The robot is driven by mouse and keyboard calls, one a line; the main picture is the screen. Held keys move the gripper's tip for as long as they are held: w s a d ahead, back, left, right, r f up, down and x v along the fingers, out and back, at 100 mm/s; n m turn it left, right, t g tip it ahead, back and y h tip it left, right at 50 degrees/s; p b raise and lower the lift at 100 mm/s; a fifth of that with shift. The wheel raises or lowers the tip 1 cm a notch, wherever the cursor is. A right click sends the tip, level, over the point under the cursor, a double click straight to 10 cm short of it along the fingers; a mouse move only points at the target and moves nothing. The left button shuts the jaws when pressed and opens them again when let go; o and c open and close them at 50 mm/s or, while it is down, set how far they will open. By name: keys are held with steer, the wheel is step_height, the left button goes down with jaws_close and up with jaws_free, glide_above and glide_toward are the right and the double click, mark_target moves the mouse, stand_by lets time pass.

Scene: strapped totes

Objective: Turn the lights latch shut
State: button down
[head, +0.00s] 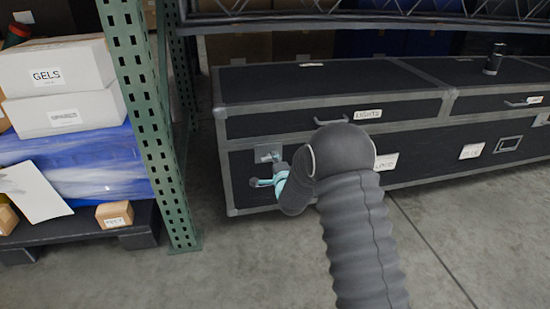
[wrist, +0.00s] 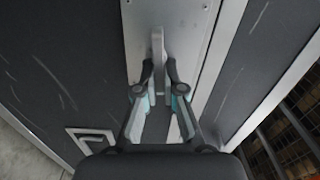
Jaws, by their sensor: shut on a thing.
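The lights case (head: 330,92) is a black flight case with grey metal edges and a "LIGHTS" label (head: 367,114) on its lid. Its latch has a pale metal plate (head: 268,152) on the front, near the left corner. In the wrist view, a narrow grey latch tab (wrist: 158,45) stands out from the plate. My gripper (wrist: 159,72) is shut on this tab, one dark fingertip on each side. My arm hides part of the case front there.
A green rack post (head: 150,110) stands close to the left of the case. Beyond it are white boxes (head: 60,65) and a blue-wrapped load on a dark pallet. A black cylinder (head: 494,58) stands on the case at right. Floor in front is clear.

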steer(key=shift+f+m, duration=0.15)
steer(key=shift+m, duration=0.35)
steer(key=c, duration=1.3)
jaws_free()
steer(key=v, duration=1.2)
